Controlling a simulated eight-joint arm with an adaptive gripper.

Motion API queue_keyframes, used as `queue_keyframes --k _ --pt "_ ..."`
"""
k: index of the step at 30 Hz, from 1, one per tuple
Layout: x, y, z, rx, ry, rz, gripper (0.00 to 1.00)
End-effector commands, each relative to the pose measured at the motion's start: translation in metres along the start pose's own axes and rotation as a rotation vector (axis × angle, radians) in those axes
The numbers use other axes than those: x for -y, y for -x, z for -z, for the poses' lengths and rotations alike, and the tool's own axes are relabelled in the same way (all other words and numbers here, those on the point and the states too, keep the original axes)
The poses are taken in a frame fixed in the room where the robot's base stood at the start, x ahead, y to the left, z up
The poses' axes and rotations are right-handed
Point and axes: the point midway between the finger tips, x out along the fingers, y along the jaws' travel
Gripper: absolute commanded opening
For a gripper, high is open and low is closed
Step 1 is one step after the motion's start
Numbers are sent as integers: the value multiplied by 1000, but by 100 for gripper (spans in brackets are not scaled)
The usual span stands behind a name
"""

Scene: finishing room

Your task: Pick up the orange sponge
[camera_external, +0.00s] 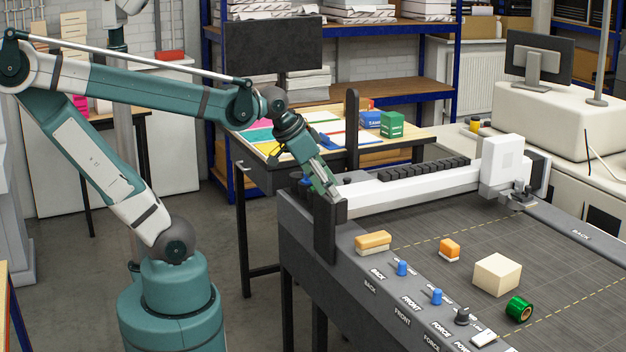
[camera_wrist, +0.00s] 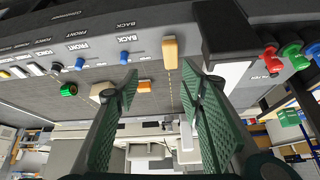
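A long light-orange block with a pale lower layer, which looks like the orange sponge (camera_external: 373,240), lies on the near left edge of the grey machine bed. In the wrist view the sponge (camera_wrist: 169,52) shows beyond the fingertips, between their lines. A smaller orange block with a white part (camera_external: 449,250) lies farther right; it also shows in the wrist view (camera_wrist: 145,86), near the left finger. My gripper (camera_external: 328,188) is above the bed's left corner, up and left of the sponge. In the wrist view my gripper (camera_wrist: 160,82) has its green fingers wide apart, with nothing held.
A cream block (camera_external: 497,275) and a green roll (camera_external: 520,309) lie right of the sponge. Blue knobs (camera_external: 402,268) stand along the bed's front edge. A white gantry beam (camera_external: 415,188) and dark upright post (camera_external: 325,232) stand close to my gripper.

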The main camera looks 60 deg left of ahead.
Motion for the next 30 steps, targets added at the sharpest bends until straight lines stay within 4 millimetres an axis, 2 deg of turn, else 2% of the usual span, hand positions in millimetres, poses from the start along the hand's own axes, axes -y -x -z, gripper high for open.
queue_keyframes --k 3,17,30 --pt "0 -3 18 20 -49 -16 39" --pt "-5 -25 76 90 -251 -93 39" --pt "-9 -60 128 139 -446 -185 39"
